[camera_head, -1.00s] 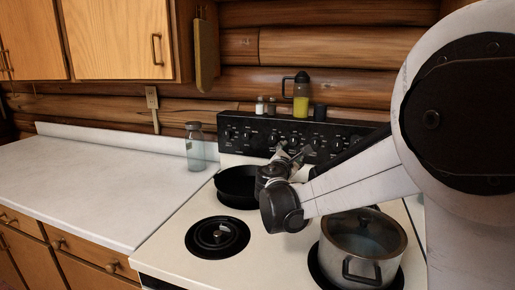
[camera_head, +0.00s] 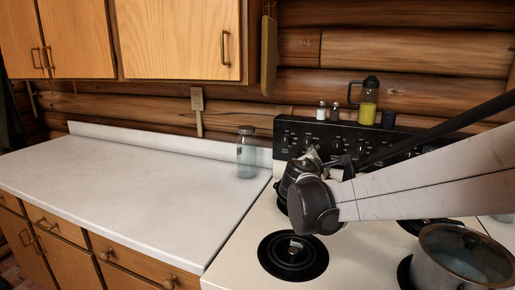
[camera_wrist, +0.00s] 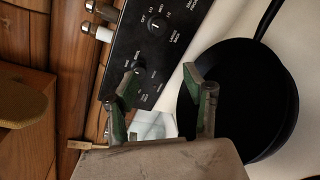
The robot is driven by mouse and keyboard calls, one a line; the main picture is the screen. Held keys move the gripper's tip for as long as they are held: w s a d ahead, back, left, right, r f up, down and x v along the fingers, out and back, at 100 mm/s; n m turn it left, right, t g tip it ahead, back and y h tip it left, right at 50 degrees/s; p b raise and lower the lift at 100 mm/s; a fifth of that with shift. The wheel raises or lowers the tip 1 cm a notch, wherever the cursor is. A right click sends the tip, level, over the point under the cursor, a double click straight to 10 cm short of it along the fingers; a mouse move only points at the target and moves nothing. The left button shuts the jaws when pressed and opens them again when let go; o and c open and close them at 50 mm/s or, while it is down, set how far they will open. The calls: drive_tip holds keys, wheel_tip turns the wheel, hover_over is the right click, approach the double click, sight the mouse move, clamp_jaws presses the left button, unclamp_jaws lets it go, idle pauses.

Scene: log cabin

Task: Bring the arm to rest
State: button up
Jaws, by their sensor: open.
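My gripper (camera_head: 335,162) hangs over the back left of the stove in the head view, with my white arm reaching in from the right. In the wrist view its two green-lined fingers (camera_wrist: 162,95) stand apart with nothing between them. A black frying pan (camera_wrist: 235,100) lies beyond and to the right of the fingers there. In the head view my gripper and arm mostly hide this pan.
A lidded pot (camera_head: 462,262) stands at the stove's right front. A glass jar (camera_head: 246,155) stands on the white counter (camera_head: 130,185), which is otherwise clear. Shakers and a yellow-filled bottle (camera_head: 368,104) stand on the control panel (camera_head: 300,138). The front-left burner (camera_head: 293,257) is empty.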

drive_tip(key=s+d+m+g, duration=0.3)
drive_tip(key=s+d+m, duration=0.25)
drive_tip(key=s, duration=0.45)
drive_tip(key=s+a+f+m+g+y, duration=0.1)
drive_tip(key=s+f+m+y, duration=0.1)
drive_tip(key=s, duration=0.7)
drive_tip(key=s+a+f+m+g+y, duration=0.1)
drive_tip(key=s+f+m, duration=0.4)
drive_tip(key=s, duration=0.5)
drive_tip(key=s+a+f+m+g+y, duration=0.2)
drive_tip(key=s+f+m+y, duration=0.2)
drive_tip(key=s+m, duration=0.3)
drive_tip(key=shift+s+a+f+m, duration=0.1)
drive_tip(key=shift+s+m, duration=0.05)
drive_tip(key=shift+s, duration=0.6)
drive_tip(key=shift+s+a+f+m, duration=0.1)
drive_tip(key=shift+s, duration=0.6)
